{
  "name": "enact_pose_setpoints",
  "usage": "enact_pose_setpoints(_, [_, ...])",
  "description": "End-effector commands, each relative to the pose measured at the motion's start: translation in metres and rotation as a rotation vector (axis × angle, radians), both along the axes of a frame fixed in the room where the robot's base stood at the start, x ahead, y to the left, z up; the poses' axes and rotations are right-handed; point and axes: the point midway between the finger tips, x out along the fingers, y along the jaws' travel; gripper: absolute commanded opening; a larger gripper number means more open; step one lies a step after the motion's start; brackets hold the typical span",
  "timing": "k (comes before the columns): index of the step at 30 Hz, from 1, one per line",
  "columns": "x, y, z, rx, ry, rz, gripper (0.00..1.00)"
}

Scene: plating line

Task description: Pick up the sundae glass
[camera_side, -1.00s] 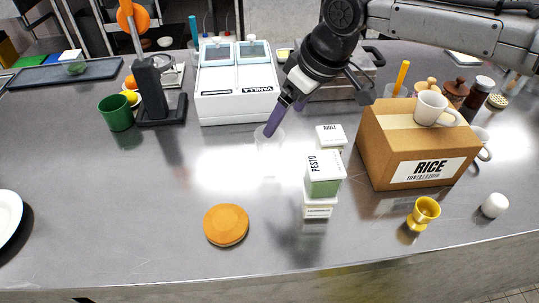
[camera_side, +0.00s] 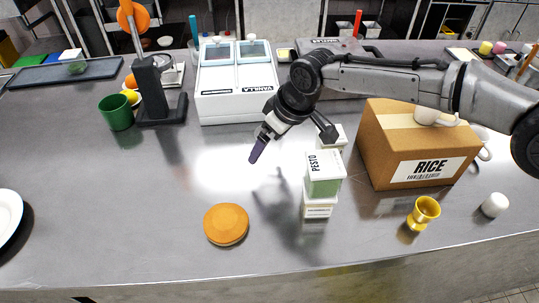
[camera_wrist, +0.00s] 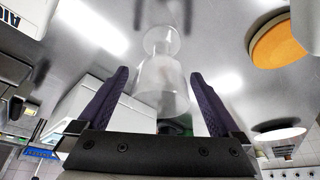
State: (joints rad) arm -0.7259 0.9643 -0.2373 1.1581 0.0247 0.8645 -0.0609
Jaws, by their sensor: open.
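The sundae glass (camera_wrist: 162,85) is clear and see-through, with a round foot and a wider bowl. In the wrist view it shows between the two purple fingers of my gripper (camera_wrist: 160,76), with visible gaps on both sides. My gripper is open and holds nothing. In the side view my gripper (camera_side: 258,151) points down and left above the shiny counter. The glass cannot be made out there among the glare and the fingers.
A pesto box (camera_side: 325,177) sits on a white box (camera_side: 319,206) just right of my gripper. The rice carton (camera_side: 410,150) with a mug (camera_side: 436,116) stands farther right. An orange-brown disc (camera_side: 226,224) lies in front. The labelled white container (camera_side: 237,100) stands behind.

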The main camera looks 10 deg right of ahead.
Motion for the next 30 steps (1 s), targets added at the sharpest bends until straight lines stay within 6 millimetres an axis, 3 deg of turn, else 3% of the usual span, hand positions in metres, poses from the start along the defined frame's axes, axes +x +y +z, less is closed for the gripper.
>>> enact_pose_setpoints(4, [0.0001,0.0,0.0004,0.001,-0.001,0.0,1.0])
enact_pose_setpoints(21, [0.0001,-0.0003,0.0005,0.0,0.0,0.0,0.0])
enact_pose_setpoints(30, [0.0009,0.0005,0.0079,0.004,-0.004,0.0,0.0])
